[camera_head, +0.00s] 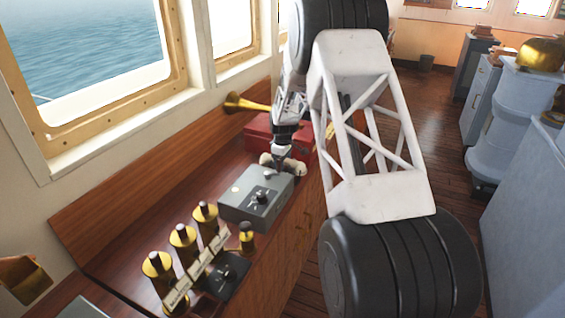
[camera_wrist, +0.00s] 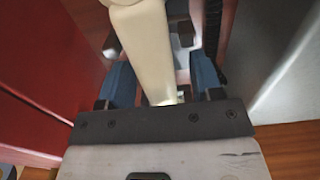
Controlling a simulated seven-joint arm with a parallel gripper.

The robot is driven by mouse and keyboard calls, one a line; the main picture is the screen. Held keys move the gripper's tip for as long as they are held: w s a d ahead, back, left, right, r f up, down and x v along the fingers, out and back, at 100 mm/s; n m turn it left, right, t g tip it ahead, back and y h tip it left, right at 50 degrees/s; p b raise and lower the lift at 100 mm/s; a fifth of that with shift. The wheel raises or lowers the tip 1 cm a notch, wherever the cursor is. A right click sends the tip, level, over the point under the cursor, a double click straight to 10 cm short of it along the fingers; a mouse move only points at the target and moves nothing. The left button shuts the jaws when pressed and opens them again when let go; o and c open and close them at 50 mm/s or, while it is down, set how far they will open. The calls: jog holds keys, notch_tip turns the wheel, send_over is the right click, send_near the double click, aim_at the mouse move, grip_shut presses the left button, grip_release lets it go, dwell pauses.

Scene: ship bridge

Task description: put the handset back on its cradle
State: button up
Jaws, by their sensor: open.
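The cream handset (camera_wrist: 142,45) runs lengthwise between the two blue-padded fingers of my gripper (camera_wrist: 162,85) in the wrist view. My gripper is open around it. I cannot tell whether either finger touches it. In the head view my gripper (camera_head: 279,160) points down between the red box and the grey box. The handset's cream ends (camera_head: 297,168) show on either side of the fingertips, and its middle is hidden. I cannot make out a cradle for certain in either view.
The grey box (camera_head: 241,209) with a dark knob stands on the wooden console just in front of my gripper. The red box (camera_head: 257,131) is behind. A brass horn (camera_head: 240,103) lies at the back left. Several brass-topped levers (camera_head: 183,238) stand nearer. Windows line the left.

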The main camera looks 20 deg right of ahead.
jog(key=shift+r, duration=0.15)
jog(key=shift+r, duration=3.8)
jog(key=shift+s+a+r, duration=0.2)
jog(key=shift+s+r, duration=0.1)
jog(key=shift+r, duration=0.2)
jog(key=s+a+r+m, duration=0.2)
jog(key=s+a+r, duration=0.3)
jog(key=s, duration=0.4)
jog(key=s+a+r+m+t, duration=0.1)
jog(key=s+a+r, duration=0.1)
jog(key=s+r, duration=0.55)
jog(key=s+a+r+m, duration=0.2)
jog(key=s+a+r, duration=0.3)
jog(key=s, duration=0.5)
jog(key=s+a+m, duration=0.2)
jog(key=s, duration=1.3)
jog(key=s+a+m+t, duration=0.1)
jog(key=s+a+m, duration=0.1)
jog(key=s, duration=1.3)
jog(key=shift+s+a+r+t, duration=0.3)
jog(key=shift+s+a+r, duration=0.05)
jog(key=shift+a, duration=0.15)
